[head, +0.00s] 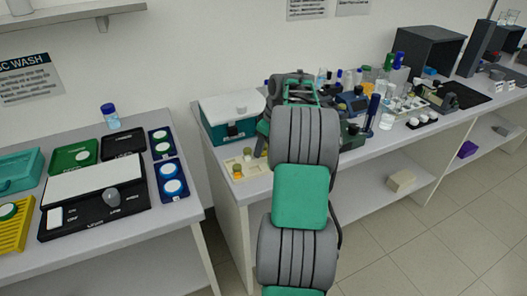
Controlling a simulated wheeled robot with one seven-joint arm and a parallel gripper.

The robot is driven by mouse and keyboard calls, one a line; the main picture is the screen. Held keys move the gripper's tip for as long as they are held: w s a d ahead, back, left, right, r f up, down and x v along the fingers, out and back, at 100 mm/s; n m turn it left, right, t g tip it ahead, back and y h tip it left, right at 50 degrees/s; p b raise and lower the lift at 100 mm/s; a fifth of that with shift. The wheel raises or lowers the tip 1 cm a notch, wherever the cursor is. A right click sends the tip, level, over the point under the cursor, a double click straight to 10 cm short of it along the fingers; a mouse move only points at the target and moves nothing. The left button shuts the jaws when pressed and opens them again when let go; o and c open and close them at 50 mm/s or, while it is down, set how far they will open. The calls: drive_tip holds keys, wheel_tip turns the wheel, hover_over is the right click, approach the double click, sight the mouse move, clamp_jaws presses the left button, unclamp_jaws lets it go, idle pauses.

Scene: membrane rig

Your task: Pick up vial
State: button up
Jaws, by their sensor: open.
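Several small vessels could be the vial, and I cannot tell which one is meant. A clear blue-capped vial (111,116) stands upright at the back of the left bench. A small vessel with an orange-yellow top (238,171) sits in a cream rack (252,172) at the front left of the right bench. More capped vials (338,77) stand behind my arm, partly hidden. My gripper (296,88) is over the right bench beyond my forearm, mostly hidden by the arm. Its jaws are open, and I see nothing held, though the fingertips are not clear.
A teal box with a white lid (231,118) stands left of my arm. Dark blue tubes (372,111), bottles and small instruments crowd the bench to the right. A floor gap separates the benches.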

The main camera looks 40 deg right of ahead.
drive_tip(key=shift+c, duration=0.5)
clamp_jaws()
